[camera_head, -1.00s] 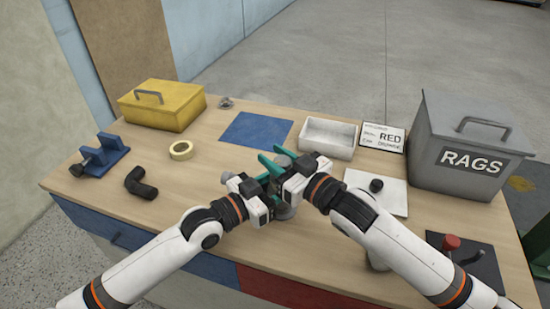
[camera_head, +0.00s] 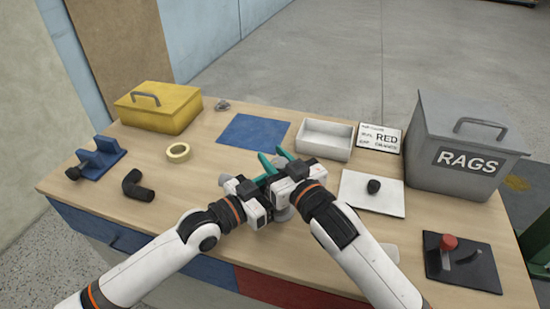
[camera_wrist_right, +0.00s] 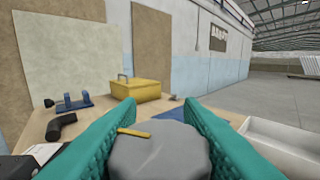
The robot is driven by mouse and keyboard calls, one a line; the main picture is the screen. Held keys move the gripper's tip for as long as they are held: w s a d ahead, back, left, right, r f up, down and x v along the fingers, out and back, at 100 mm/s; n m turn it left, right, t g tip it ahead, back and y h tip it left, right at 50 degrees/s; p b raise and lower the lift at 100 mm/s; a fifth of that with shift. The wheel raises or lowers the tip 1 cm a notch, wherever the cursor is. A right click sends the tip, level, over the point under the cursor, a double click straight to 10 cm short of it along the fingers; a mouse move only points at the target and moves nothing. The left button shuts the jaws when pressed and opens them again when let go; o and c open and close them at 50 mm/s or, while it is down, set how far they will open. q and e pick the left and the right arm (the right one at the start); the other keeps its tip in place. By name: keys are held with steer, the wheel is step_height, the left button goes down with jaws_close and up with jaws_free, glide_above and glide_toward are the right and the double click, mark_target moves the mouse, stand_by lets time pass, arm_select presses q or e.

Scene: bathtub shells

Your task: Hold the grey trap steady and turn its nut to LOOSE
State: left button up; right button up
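The grey trap (camera_head: 283,213) stands near the middle of the bench, mostly hidden by my grippers. Its rounded grey nut (camera_wrist_right: 160,158) fills the space between the teal fingers of my right gripper (camera_wrist_right: 160,112), which touch it on both sides. A yellow mark (camera_wrist_right: 133,133) lies on the nut's top at its left side. In the head view my right gripper (camera_head: 277,158) is over the trap. My left gripper (camera_head: 262,180) reaches to the trap from the left; its fingertips are largely hidden, so its hold cannot be seen.
A blue mat (camera_head: 254,130) and white tray (camera_head: 324,139) lie behind the trap. A yellow box (camera_head: 160,108), tape roll (camera_head: 178,153), black elbow (camera_head: 138,186) and blue clamp (camera_head: 100,158) stand left. A white plate (camera_head: 358,203), grey RAGS bin (camera_head: 430,145) and red-knobbed base (camera_head: 462,262) stand right.

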steer(key=shift+o, duration=0.9)
steer(key=v, duration=1.2)
